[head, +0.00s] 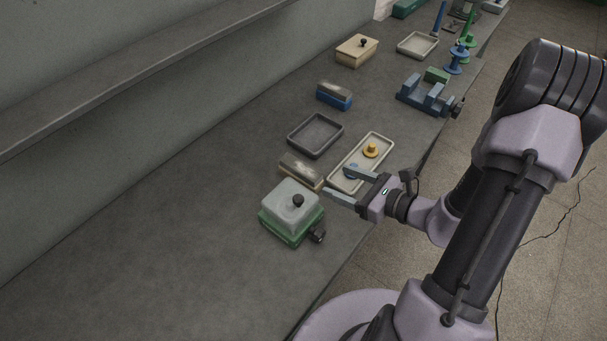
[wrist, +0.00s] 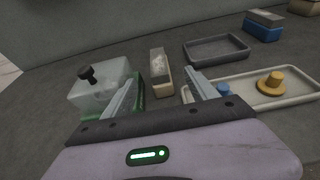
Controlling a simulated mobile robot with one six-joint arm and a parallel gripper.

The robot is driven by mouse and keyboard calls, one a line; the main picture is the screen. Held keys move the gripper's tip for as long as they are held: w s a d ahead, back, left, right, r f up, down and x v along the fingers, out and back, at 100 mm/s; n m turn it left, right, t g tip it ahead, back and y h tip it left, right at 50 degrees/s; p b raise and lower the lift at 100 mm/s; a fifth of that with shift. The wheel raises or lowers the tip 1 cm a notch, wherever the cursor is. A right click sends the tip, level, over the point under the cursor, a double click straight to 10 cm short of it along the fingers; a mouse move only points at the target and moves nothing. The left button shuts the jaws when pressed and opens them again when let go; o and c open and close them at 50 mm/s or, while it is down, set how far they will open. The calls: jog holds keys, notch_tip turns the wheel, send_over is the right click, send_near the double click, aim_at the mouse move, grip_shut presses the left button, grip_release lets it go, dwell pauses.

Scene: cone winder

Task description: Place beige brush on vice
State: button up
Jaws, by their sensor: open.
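The beige brush (head: 301,171) lies on the bench with its grey bristle side up. It also shows in the wrist view (wrist: 161,85), ahead of and between my fingers. My gripper (head: 350,183) is open and empty, to the right of the brush and apart from it; its fingers also frame the wrist view (wrist: 160,90). The blue vice (head: 422,97) stands farther along the bench near its right edge, with a dark handle. A green block (head: 437,75) is just behind it; I cannot tell whether they touch.
A grey-lidded green box (head: 288,213) with a side knob stands close in front of the brush. A pale tray (head: 338,182) holding yellow and blue pieces lies beside my gripper. A dark tray (head: 298,141) and a blue brush (head: 334,97) are behind. The near left bench is clear.

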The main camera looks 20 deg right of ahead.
aim_at(303, 169)
jog(key=b+x, duration=0.3)
jog(key=x, duration=0.9)
jog(key=shift+s+a, duration=0.1)
jog(key=shift+a, duration=0.1)
jog(key=shift+s, duration=0.1)
jog(key=shift+c, duration=0.2)
grip_shut()
